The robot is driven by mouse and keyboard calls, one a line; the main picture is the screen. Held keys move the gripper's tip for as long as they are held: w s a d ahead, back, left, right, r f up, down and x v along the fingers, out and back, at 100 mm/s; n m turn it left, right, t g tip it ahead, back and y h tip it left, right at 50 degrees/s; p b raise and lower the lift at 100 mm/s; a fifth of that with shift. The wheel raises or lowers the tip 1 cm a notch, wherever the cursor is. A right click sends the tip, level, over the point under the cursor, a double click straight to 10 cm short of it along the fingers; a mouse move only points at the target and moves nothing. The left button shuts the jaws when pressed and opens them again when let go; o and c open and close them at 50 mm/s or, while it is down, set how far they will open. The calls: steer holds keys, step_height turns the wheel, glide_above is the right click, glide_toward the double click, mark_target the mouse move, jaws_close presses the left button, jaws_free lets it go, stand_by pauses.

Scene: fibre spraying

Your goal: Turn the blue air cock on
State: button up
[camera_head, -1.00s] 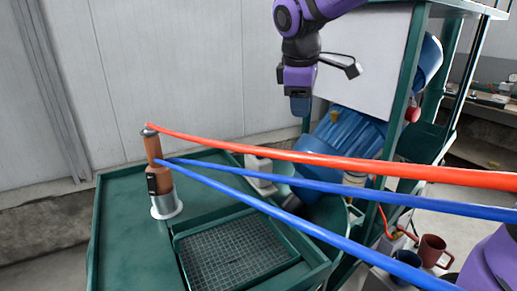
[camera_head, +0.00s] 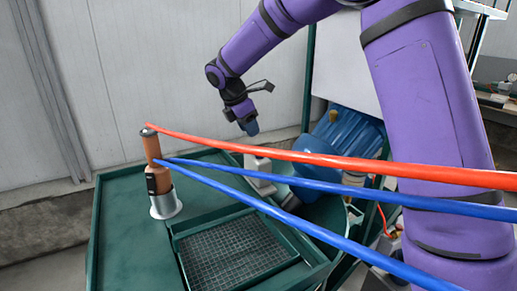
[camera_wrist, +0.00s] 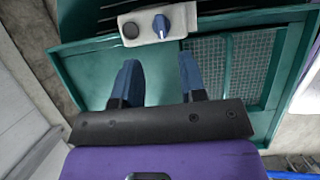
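The blue air cock (camera_wrist: 161,26) is a round blue knob with a white mark. It sits on a pale grey box (camera_wrist: 146,24), beside a dark round part, at the top of the wrist view. In the head view the pale box (camera_head: 258,168) stands on the green table behind the hoses, and I cannot make out the knob there. My gripper (camera_wrist: 159,76) is open and empty, with two blue fingers spread apart. In the head view my gripper (camera_head: 250,128) hangs above the box, apart from it.
One red hose (camera_head: 320,157) and two blue hoses (camera_head: 300,182) stretch from the spray tool (camera_head: 156,168) across the head view. A tray with a grid (camera_head: 235,252) is set in the green table (camera_head: 125,240). A blue motor-like machine (camera_head: 345,140) stands behind right.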

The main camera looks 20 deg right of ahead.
mark_target(260, 150)
steer(key=x, duration=0.8)
steer(key=shift+f, duration=0.3)
steer(key=shift+d, duration=0.1)
jaws_close()
